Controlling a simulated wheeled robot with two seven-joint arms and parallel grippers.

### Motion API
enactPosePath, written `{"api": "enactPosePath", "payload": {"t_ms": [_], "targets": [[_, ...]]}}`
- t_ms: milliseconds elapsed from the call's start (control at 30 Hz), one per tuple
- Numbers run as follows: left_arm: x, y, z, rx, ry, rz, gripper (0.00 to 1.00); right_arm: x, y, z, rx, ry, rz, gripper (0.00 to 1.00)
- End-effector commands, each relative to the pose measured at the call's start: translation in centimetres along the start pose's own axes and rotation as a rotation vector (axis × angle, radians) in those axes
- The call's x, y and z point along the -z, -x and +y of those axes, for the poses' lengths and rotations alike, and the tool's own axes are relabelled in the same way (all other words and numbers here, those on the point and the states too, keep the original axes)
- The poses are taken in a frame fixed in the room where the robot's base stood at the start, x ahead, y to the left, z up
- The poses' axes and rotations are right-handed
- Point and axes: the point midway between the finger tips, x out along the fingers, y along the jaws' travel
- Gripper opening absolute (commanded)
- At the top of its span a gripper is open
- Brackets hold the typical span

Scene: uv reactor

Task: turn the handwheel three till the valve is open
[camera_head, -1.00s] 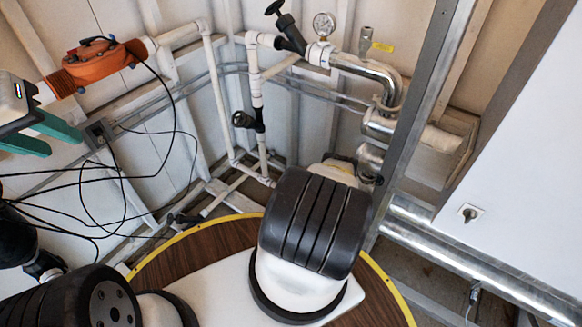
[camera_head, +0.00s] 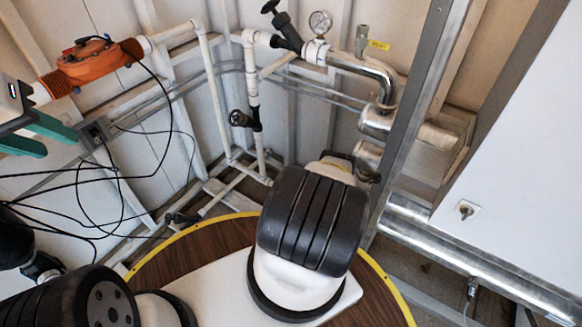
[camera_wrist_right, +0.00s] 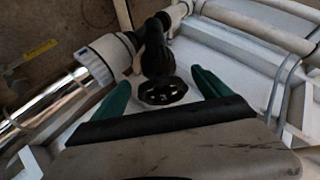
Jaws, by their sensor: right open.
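In the right wrist view, a black handwheel (camera_wrist_right: 162,92) faces me on a black valve body (camera_wrist_right: 155,45), joined to a white pipe coupling. The two green fingers of my right gripper (camera_wrist_right: 162,90) stand apart on either side of the handwheel, with gaps visible on both sides. I cannot tell how deep the wheel sits between the fingertips. No number is readable on it. In the head view, my right arm hides this gripper and wheel. My left gripper (camera_head: 42,136), with green fingers apart and empty, is at the left edge, below the orange pump-like unit.
Other black valves sit on the white pipes, at the top (camera_head: 288,35) and middle (camera_head: 241,119). A pressure gauge (camera_head: 320,23) and steel pipe (camera_head: 365,68) are behind. A metal post (camera_head: 415,110) stands close right of my right arm. Black cables (camera_head: 90,180) hang at left.

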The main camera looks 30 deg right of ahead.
Motion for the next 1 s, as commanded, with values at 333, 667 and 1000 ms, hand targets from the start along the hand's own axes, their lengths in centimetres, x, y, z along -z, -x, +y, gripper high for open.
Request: {"api": "enactPosePath", "payload": {"t_ms": [333, 667, 1000], "targets": [[0.0, 0.0, 0.0, 0.0, 0.0, 0.0, 0.36, 0.2, 4.3, 0.0, -0.001, -0.003, 0.001, 0.87], [0.0, 0.0, 0.0, 0.0, 0.0, 0.0, 0.36, 0.1, 7.3, 0.0, 0.0, 0.0, 0.001, 0.87], [0.0, 0.0, 0.0, 0.0, 0.0, 0.0, 0.36, 0.1, 7.4, 0.0, -0.001, -0.002, 0.0, 0.87]]}}
